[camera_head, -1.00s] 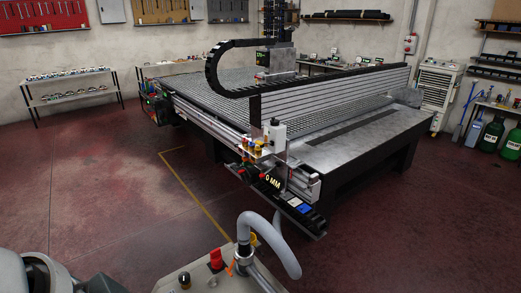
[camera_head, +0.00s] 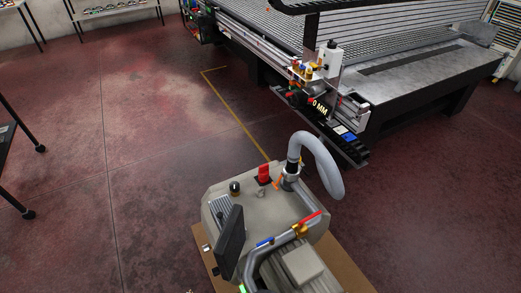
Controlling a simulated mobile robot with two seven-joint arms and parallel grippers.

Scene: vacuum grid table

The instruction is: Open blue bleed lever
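A small blue lever (camera_head: 265,241) sits on the pipework at the near top of a beige vacuum pump unit (camera_head: 222,206). It is too small to tell whether it is open or shut. A longer red lever (camera_head: 311,217) is on a brass valve (camera_head: 299,230) to its right. A grey hose (camera_head: 322,160) arches up from the pipe on top of the unit. Neither of my grippers is in view.
The unit stands on a brown base board (camera_head: 352,270). The large grid table (camera_head: 440,75) stands behind it at the upper right. A black wheeled stand (camera_head: 12,195) is at the left edge. The red floor (camera_head: 110,205) between is clear.

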